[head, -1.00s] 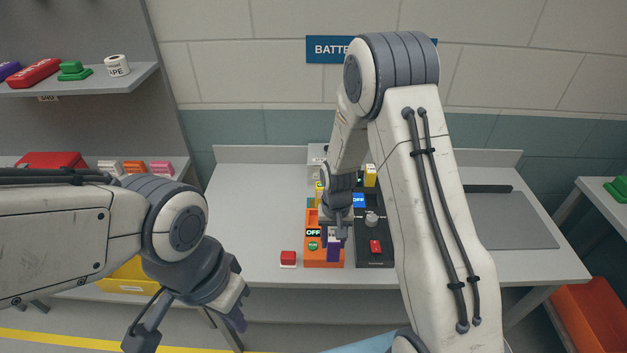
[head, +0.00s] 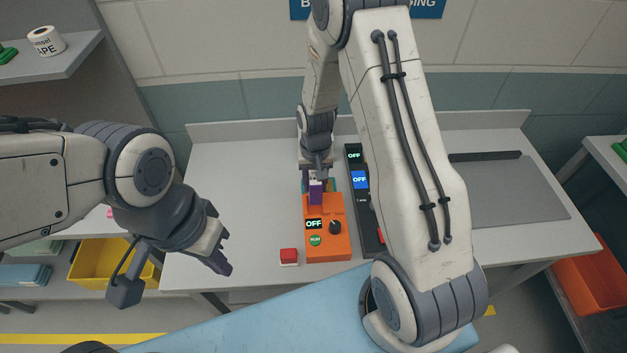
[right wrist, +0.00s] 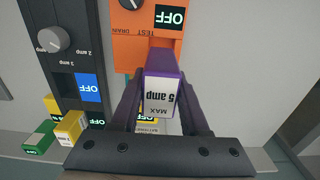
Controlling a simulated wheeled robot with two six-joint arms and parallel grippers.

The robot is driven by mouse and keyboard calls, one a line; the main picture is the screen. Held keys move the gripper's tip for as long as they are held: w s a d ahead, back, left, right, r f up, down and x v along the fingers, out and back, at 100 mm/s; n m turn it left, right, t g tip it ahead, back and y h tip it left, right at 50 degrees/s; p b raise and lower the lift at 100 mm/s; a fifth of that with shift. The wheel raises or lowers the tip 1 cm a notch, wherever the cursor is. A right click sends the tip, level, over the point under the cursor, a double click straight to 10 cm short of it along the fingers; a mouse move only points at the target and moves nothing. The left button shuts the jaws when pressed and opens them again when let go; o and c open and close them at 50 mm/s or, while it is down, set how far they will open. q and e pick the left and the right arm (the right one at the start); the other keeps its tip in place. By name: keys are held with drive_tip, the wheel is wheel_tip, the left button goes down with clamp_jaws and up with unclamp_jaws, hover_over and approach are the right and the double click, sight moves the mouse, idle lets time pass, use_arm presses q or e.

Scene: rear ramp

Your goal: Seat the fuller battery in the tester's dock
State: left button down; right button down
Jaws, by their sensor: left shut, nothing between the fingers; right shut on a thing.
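The orange tester (head: 338,247) stands on the bench with its display reading OFF, a dark knob and a green button. My right gripper (head: 316,176) is shut on a purple battery (head: 315,193) at the tester's far end. In the right wrist view the battery (right wrist: 160,95) sits between the fingers, its white label reading "MAX 5 amp", with the orange tester (right wrist: 128,52) beyond it. Battery and fingers cover the dock area; I cannot tell whether the battery touches the tester. My left gripper (head: 222,262) is shut and empty, left of the bench's middle.
A black unit (head: 355,155) with OFF displays stands right of the tester, partly behind my right arm. A yellow battery (right wrist: 69,127) and a green one (right wrist: 39,141) show near it. The bench's left part is clear.

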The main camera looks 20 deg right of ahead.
sight(315, 178)
drive_tip(key=shift+f+b, duration=2.1)
drive_tip(key=shift+f, duration=0.8)
drive_tip(key=shift+f, duration=0.2)
drive_tip(key=shift+c, duration=1.6)
unclamp_jaws()
wheel_tip(315, 178, up, 10)
drive_tip(key=shift+s+r+b, duration=0.1)
drive_tip(key=shift+r+b, duration=0.15)
drive_tip(key=shift+b, duration=0.8)
drive_tip(key=s+a+r+n, duration=0.4)
drive_tip(key=s+a+r, duration=0.2)
drive_tip(key=s+a, duration=0.3)
drive_tip(key=s+a+r+n, duration=0.2)
drive_tip(key=s+n, duration=0.1)
drive_tip(key=s, duration=0.4)
drive_tip(key=s+a+r+n+y, duration=0.1)
drive_tip(key=s+a+r+n, duration=0.1)
drive_tip(key=s, duration=0.5)
drive_tip(key=shift+s+a+r+n, duration=0.15)
drive_tip(key=shift+s+a+n, duration=0.1)
drive_tip(key=shift+a+n, duration=0.4)
